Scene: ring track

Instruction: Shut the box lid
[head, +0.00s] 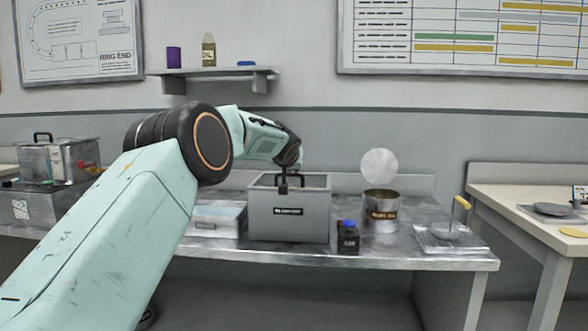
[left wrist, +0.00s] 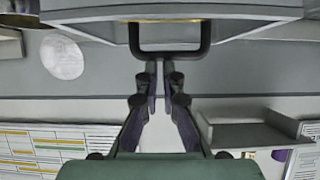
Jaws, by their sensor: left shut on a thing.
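A grey box (head: 289,222) with a dark label stands on the metal table, in the middle of the head view. Its black handle (head: 293,177) shows at the top. My left gripper (head: 288,168) reaches over the box from behind my arm and is shut on this handle. In the left wrist view, which is upside down, the dark U-shaped handle (left wrist: 200,45) sits at the tips of my left gripper (left wrist: 160,68), under the grey lid edge (left wrist: 80,15). I cannot tell exactly how far the lid is tilted. My right gripper is out of view.
On the table, a flat light case (head: 217,222) lies left of the box. A dark bottle with a blue cap (head: 348,238), an open tin (head: 381,212) with its round lid raised, and a yellow-handled tool (head: 455,225) stand to the right. A wall shelf (head: 215,73) is above.

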